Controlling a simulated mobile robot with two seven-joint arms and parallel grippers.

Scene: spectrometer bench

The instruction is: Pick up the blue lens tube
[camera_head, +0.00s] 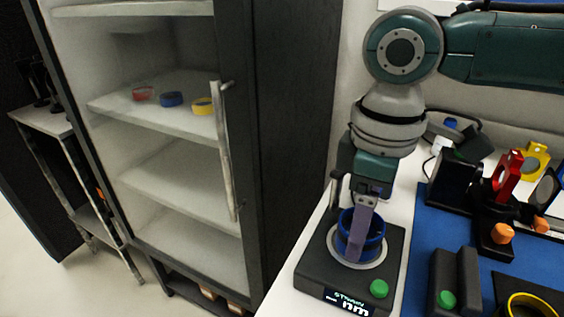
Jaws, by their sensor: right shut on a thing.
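The blue lens tube (376,243) is a short, open blue ring. It stands in the light round seat of a dark device (318,271) with a green button and a small lit display. My right gripper (357,236) comes down from above and is shut on the tube. One finger covers part of the tube's front wall; the other finger's tip is hard to make out. I cannot tell whether the tube is lifted off the seat. My left gripper is not in view.
A cabinet with a handle (226,150) stands left; its shelf holds a red ring (143,93), a blue ring (171,99) and a yellow ring (203,106). On the right, a blue mat (421,240) bears red and yellow holders, a black device and a yellow ring (532,304).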

